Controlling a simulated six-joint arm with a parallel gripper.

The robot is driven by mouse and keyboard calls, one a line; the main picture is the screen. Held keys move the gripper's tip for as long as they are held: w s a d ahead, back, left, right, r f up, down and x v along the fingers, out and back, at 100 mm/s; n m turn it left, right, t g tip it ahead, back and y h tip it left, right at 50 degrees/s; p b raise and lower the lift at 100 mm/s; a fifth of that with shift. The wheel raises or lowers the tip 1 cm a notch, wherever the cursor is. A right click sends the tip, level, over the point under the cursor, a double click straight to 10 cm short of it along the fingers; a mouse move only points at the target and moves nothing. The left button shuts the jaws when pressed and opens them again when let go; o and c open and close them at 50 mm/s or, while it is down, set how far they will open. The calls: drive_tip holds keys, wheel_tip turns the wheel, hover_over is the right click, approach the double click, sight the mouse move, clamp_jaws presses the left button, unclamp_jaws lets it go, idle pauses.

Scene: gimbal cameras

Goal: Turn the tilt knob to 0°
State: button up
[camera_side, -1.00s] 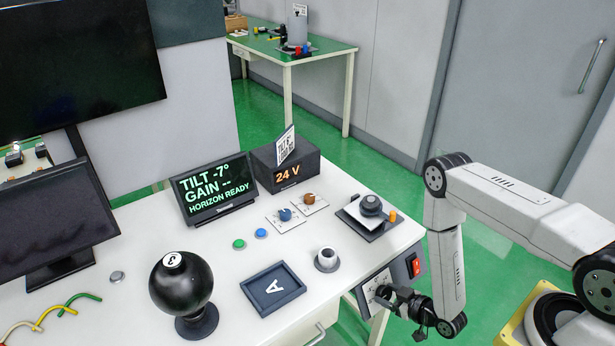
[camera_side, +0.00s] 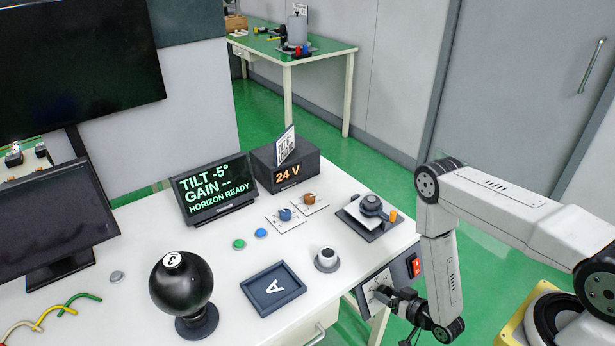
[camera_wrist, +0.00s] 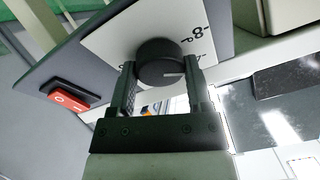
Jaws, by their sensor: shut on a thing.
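The tilt knob (camera_wrist: 158,62) is a black round knob with a light pointer line, on a white dial plate (camera_wrist: 112,40) with printed marks. My gripper (camera_wrist: 160,88) is shut on the knob, one finger on each side of it. In the side view my gripper (camera_side: 384,292) reaches the dial plate (camera_side: 376,289) on the front panel below the table edge; the knob is mostly hidden there. The display (camera_side: 214,189) reads TILT -5°, GAIN -- and HORIZON READY.
A red rocker switch (camera_wrist: 68,101) sits on the same panel, close to the knob. On the white table (camera_side: 130,240) stand a black ball on a base (camera_side: 178,285), a tray marked A (camera_side: 272,302), a small white-topped knob (camera_side: 326,258) and a 24 V box (camera_side: 291,177).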

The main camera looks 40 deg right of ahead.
drive_tip(key=m+h, duration=0.1)
drive_tip(key=m, duration=0.6)
drive_tip(key=shift+a, duration=0.1)
drive_tip(key=m+g+h, duration=0.1)
drive_tip(key=m, duration=0.4)
drive_tip(key=shift+m, duration=0.3)
drive_tip(key=o, duration=1.3)
drive_tip(key=shift+s, duration=0.1)
drive_tip(key=shift+v, duration=3.85)
